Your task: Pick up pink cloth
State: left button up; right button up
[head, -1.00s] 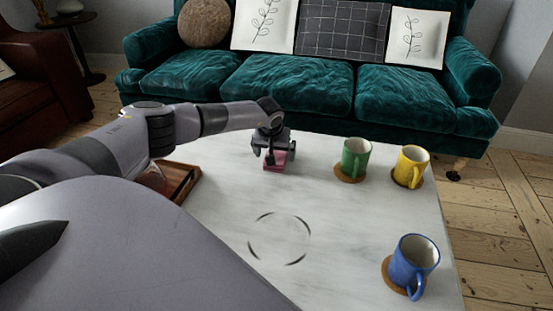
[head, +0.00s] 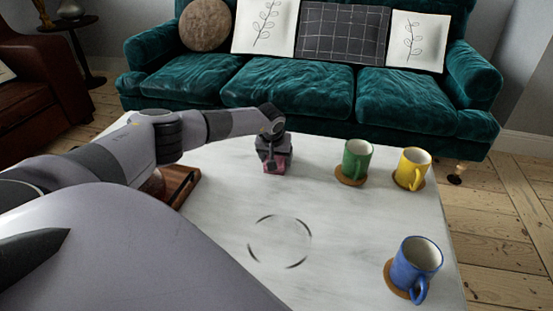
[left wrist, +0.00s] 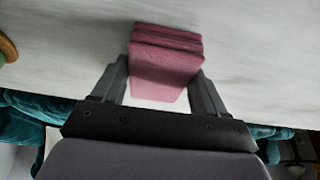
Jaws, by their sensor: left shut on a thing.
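The pink cloth (left wrist: 165,65) is a folded, block-like stack in the left wrist view. In the head view the cloth (head: 277,169) shows below my left gripper, on or just above the white table. My left gripper (head: 274,155) is shut on the cloth, with one finger on each side of it. The gripper (left wrist: 165,85) also shows in the left wrist view. The gripper hides part of the cloth in the head view. My right gripper is not in view.
On the white table (head: 220,220) stand a green mug (head: 356,158), a yellow mug (head: 412,168) and a blue mug (head: 415,262), on coasters. A brown wooden tray (head: 182,184) lies left, partly behind my arm. A teal sofa (head: 290,90) stands behind. The table's middle is clear.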

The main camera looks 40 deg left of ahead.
pick_arm(q)
jog(key=shift+r, duration=0.55)
notch_tip(320, 180, up, 10)
jog(key=p, duration=0.4)
notch_tip(320, 180, up, 8)
jog(key=p, duration=0.2)
send_over(276, 158)
jog(key=shift+s+d+r, duration=0.1)
jog(key=shift+s+r, duration=0.05)
jog(key=shift+r, duration=0.3)
jog(key=shift+c, duration=0.6)
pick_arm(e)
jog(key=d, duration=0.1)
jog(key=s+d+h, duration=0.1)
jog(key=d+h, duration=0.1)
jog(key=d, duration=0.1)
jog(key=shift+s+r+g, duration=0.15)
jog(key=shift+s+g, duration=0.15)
pick_arm(q)
jog(key=shift+o, duration=0.9)
